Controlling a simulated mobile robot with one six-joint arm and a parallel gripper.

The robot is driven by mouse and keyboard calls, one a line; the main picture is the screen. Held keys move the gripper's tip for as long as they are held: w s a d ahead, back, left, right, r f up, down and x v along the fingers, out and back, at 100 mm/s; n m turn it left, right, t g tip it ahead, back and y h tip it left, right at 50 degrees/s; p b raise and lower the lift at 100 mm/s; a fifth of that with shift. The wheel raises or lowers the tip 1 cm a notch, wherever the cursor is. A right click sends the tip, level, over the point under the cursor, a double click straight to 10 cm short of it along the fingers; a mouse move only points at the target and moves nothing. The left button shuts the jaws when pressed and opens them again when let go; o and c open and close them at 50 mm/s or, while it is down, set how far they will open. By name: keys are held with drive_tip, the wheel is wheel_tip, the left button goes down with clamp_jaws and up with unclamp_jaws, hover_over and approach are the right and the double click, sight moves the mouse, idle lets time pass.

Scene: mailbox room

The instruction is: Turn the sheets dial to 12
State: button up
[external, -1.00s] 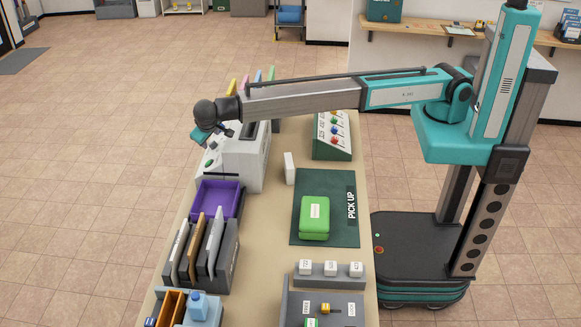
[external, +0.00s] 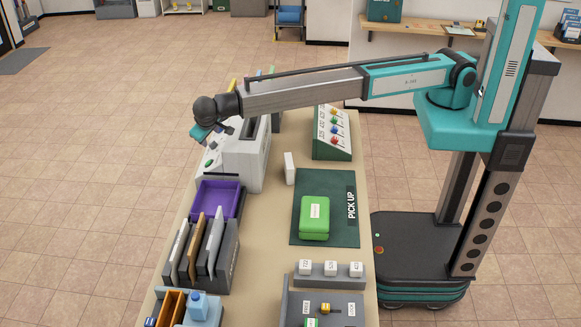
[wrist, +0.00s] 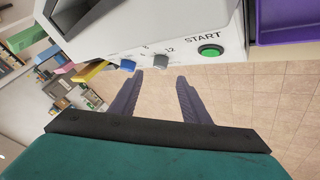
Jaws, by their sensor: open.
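The white machine (external: 240,160) stands at the left edge of the long table, and its front panel (wrist: 180,52) fills the top of the wrist view. A grey dial (wrist: 161,62) sits on that panel below printed numbers, one of which reads 12. A blue knob (wrist: 127,65) is to its left, and a green START button (wrist: 210,51) to its right. My gripper (wrist: 160,75) is open and empty, its two dark fingers pointing at the panel on either side of the grey dial. In the external view my gripper (external: 207,133) is beside the machine's front; contact is unclear.
A purple tray (external: 215,200) stands close to the machine, and upright dividers (external: 207,255) stand beyond it. A green bundle (external: 314,217) lies on the dark green PICK UP mat (external: 300,180). The floor left of the table is clear.

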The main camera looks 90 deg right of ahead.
idle(0.5)
drive_tip(key=shift+a+f+n, duration=0.15)
drive_tip(key=shift+a+n, duration=0.1)
drive_tip(key=shift+n, duration=0.45)
drive_tip(key=s+a+n+y, duration=0.2)
drive_tip(key=shift+f+n, duration=0.4)
drive_tip(key=shift+s+r+n+y+b, duration=0.5)
drive_tip(key=shift+n+y+b, duration=0.3)
drive_tip(key=shift+b, duration=0.35)
drive_tip(key=r+y+b, duration=0.1)
drive_tip(key=s+d+r+n+y+b, duration=0.1)
drive_tip(key=b, duration=0.1)
drive_tip(key=d+r+t+y+b, duration=0.1)
drive_tip(key=shift+s+r+n+b, duration=0.25)
drive_tip(key=shift+n+b, duration=0.1)
drive_tip(key=shift+n, duration=0.05)
drive_tip(key=shift+m+t+y, duration=0.3)
drive_tip(key=shift+m+t, duration=0.2)
drive_tip(key=shift+t, duration=0.2)
drive_tip(key=d+r+b, duration=0.1)
drive_tip(key=d, duration=0.1)
drive_tip(key=d+r+b, duration=0.1)
drive_tip(key=d+b, duration=0.1)
drive_tip(key=d+r+b, duration=0.1)
drive_tip(key=d, duration=0.1)
drive_tip(key=shift+w+r, duration=0.15)
drive_tip(key=shift+r, duration=0.2)
drive_tip(key=shift+f, duration=0.1)
